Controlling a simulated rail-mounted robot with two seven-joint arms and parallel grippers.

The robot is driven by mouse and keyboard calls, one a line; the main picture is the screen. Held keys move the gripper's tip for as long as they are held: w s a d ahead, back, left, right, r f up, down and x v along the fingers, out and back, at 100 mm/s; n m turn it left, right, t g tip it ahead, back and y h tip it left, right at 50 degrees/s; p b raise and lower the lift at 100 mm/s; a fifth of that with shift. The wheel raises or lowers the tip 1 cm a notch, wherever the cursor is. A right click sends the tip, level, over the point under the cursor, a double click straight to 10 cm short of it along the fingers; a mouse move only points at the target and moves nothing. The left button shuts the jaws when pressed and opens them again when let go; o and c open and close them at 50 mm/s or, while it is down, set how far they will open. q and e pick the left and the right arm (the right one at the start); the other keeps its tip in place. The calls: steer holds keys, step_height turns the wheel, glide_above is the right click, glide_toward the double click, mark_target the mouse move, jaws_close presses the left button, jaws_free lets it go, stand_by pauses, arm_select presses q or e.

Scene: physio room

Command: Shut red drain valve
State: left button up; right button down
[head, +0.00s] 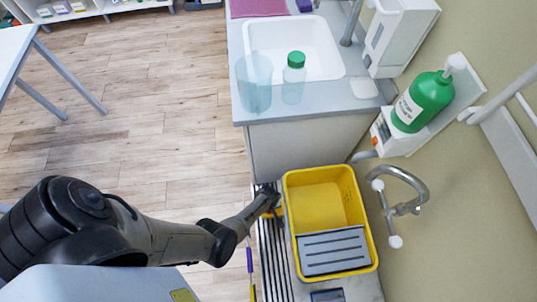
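No red drain valve can be made out in the head view. My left gripper (268,196) reaches in from the left and ends just beside the left wall of the yellow bucket (352,185). Its fingers are small, dark and partly hidden, so I cannot tell whether they are open or shut. A small orange-yellow part (272,212) shows just below the gripper, by the bucket's wall; I cannot tell what it belongs to. My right gripper is out of view.
A counter with a white sink (300,36) holds a clear tumbler (254,84) and a green-capped bottle (293,78). A green dispenser (425,100) is at right. The wooden floor (150,110) is clear.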

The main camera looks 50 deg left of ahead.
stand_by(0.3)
arm_select(q)
steer(key=o, duration=0.9)
steer(key=shift+r, duration=0.15)
steer(key=shift+r+p, duration=0.8)
steer(key=shift+p, duration=0.1)
step_height(320, 180, up, 12)
steer(key=p, duration=1.2)
